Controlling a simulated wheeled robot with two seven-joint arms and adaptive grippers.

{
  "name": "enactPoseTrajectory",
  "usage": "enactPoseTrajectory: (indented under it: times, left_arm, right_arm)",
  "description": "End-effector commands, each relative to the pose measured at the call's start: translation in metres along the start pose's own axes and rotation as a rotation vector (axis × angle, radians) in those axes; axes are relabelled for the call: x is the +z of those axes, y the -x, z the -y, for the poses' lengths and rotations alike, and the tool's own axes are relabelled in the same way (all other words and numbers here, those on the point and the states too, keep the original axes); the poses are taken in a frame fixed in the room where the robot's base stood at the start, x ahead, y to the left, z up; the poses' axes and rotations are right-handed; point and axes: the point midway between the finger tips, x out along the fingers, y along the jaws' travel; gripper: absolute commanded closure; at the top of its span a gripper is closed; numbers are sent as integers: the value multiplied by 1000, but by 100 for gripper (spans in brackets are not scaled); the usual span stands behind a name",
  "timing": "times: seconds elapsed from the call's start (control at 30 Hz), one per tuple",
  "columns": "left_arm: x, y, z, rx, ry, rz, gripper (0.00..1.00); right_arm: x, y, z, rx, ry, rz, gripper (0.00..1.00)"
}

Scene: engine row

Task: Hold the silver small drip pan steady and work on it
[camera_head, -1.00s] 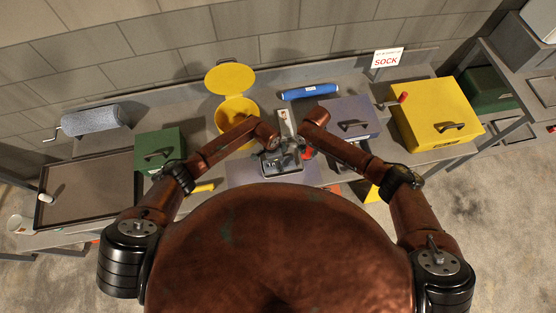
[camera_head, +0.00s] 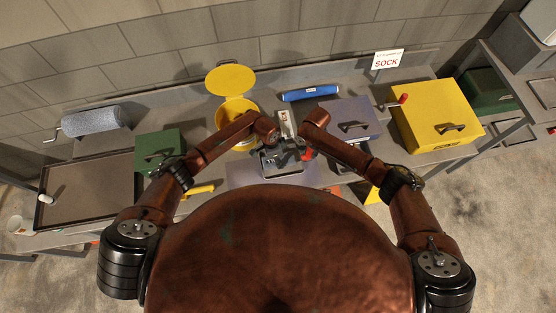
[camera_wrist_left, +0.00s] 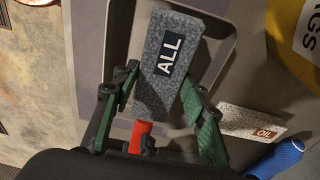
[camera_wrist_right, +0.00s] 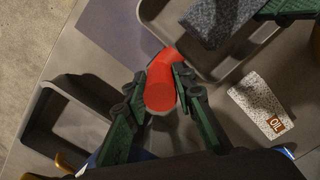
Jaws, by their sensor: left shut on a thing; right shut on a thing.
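The silver small drip pan (camera_head: 268,168) sits on the bench in front of me; its rim also shows in the left wrist view (camera_wrist_left: 228,45) and the right wrist view (camera_wrist_right: 262,42). My left gripper (camera_wrist_left: 160,92) is shut on a grey speckled block (camera_wrist_left: 160,72) marked ALL, held over the pan; the block also shows in the right wrist view (camera_wrist_right: 218,18). My right gripper (camera_wrist_right: 155,82) is shut on a red rounded piece (camera_wrist_right: 161,90) beside the pan's rim. The fingers and block hide part of the pan's inside.
A pale speckled piece marked OIL (camera_wrist_right: 262,105) lies beside the pan. Green (camera_head: 158,147), grey (camera_head: 345,118) and yellow (camera_head: 437,115) boxes flank the work area. A dark tray (camera_head: 85,190) lies left.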

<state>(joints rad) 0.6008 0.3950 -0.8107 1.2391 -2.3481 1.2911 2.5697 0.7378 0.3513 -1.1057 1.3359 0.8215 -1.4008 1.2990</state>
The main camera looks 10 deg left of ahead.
Motion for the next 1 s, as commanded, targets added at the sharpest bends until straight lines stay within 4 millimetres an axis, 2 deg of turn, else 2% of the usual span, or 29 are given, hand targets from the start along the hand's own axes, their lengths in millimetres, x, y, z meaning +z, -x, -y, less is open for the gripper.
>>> enactPoseTrajectory:
  times: [0.3, 0.5, 1.0]
  left_arm:
    - [-5, 31, 0, -1, -1, -2, 80]
    - [-7, 45, 0, 0, 0, -1, 80]
    - [-8, 47, 0, 1, 0, -1, 80]
  right_arm:
    - [0, 0, 0, -1, 0, 0, 100]
    - [0, 0, 0, -1, 0, 0, 100]
    - [0, 0, 0, -1, 0, 0, 100]
